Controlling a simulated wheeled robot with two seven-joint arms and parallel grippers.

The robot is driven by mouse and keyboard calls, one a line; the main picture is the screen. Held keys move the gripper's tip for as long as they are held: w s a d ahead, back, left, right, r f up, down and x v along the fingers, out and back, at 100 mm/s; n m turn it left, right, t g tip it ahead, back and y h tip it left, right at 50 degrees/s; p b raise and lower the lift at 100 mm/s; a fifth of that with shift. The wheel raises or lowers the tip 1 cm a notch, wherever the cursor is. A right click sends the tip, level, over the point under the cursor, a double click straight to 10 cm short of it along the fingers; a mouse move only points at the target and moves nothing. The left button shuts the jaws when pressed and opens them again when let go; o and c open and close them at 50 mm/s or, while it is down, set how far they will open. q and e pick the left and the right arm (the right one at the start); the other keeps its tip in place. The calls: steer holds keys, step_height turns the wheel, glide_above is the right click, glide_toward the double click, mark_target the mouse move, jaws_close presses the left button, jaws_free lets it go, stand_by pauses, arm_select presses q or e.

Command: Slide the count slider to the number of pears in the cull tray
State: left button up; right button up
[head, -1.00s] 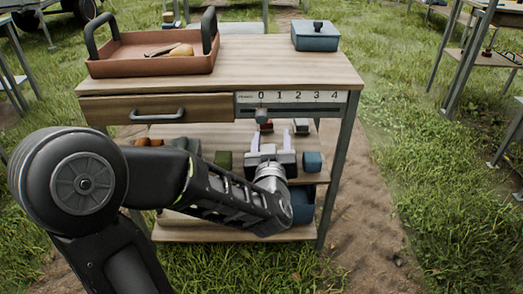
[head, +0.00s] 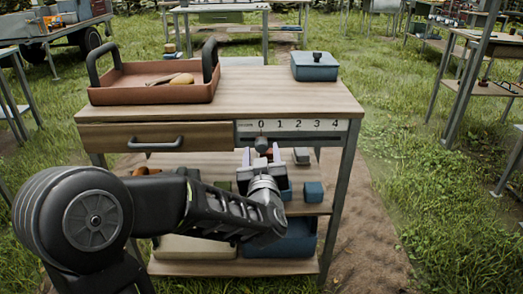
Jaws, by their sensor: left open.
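The count slider's knob (head: 262,144) is a small grey block on a dark slot, under the 0 of the number scale (head: 299,125), which runs 0 to 4 on the table's front. My left gripper (head: 261,156) is open, its two pale fingers pointing up just below and around the knob's lower end; I cannot tell whether they touch it. The brown cull tray (head: 150,93) stands on the table top at the left, with dark upright handles. A yellow-brown pear (head: 182,79) lies in it, with a paler shape beside it; the exact number is unclear. My right gripper is not in view.
A blue lidded box (head: 315,66) stands at the back right of the table top. A closed drawer (head: 157,136) with a dark handle is left of the scale. Lower shelves hold a blue block (head: 314,192) and a large blue bin (head: 290,240).

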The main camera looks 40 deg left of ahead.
arm_select(q)
steer(key=shift+x, duration=1.3)
jaws_close()
stand_by(0.5)
